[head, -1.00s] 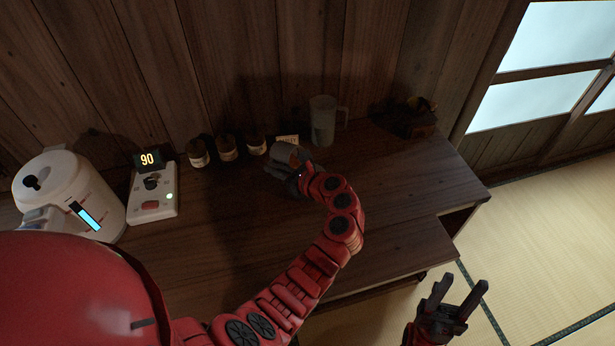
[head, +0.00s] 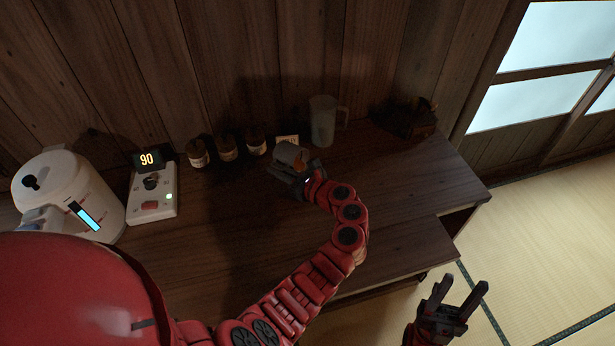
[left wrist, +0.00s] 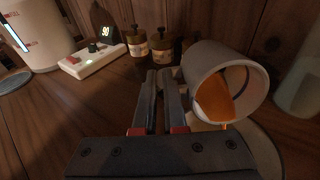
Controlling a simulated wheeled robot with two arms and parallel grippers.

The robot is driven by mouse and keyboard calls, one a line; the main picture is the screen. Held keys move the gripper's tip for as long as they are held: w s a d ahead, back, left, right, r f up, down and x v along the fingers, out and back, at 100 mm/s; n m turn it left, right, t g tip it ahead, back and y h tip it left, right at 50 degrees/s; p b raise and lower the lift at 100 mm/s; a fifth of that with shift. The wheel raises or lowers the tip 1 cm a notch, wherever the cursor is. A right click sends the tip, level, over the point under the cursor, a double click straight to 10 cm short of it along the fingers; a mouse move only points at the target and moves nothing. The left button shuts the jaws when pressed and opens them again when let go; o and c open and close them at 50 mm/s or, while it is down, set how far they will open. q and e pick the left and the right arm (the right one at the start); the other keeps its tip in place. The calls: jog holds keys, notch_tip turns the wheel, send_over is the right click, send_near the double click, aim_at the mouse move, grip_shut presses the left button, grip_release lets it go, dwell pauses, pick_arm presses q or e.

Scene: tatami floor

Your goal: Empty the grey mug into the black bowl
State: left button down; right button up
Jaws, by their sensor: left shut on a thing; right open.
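The grey mug (left wrist: 222,78) is beside my left gripper's fingers in the left wrist view, tilted, with its mouth facing the camera and orange content inside. It also shows in the head view (head: 288,153) above the middle of the desk. My left gripper (left wrist: 160,85) is shut on the mug, seemingly by its handle; the grip itself is hard to see. It also shows in the head view (head: 291,178). I cannot make out the black bowl; a dim round edge shows below the mug in the left wrist view. My right gripper (head: 455,296) is open and empty, off the desk's front edge.
A clear jug (head: 322,122) stands behind and right of the mug. Several brown jars (head: 227,148) and a small card line the wall. A white kettle (head: 68,190) and a control unit reading 90 (head: 153,192) stand left. A dark object (head: 412,118) sits at the far right.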

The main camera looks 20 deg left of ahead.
pick_arm(q)
jog(key=shift+d+r+t+y+b, duration=0.3)
jog(key=shift+y+b, duration=0.15)
jog(key=shift+y, duration=0.25)
dwell(0.6)
jog(key=shift+s+d+r+y, duration=0.15)
jog(key=shift+d+r+y, duration=0.05)
jog(key=shift+r+y, duration=0.65)
dwell(0.4)
jog(key=shift+a, duration=0.1)
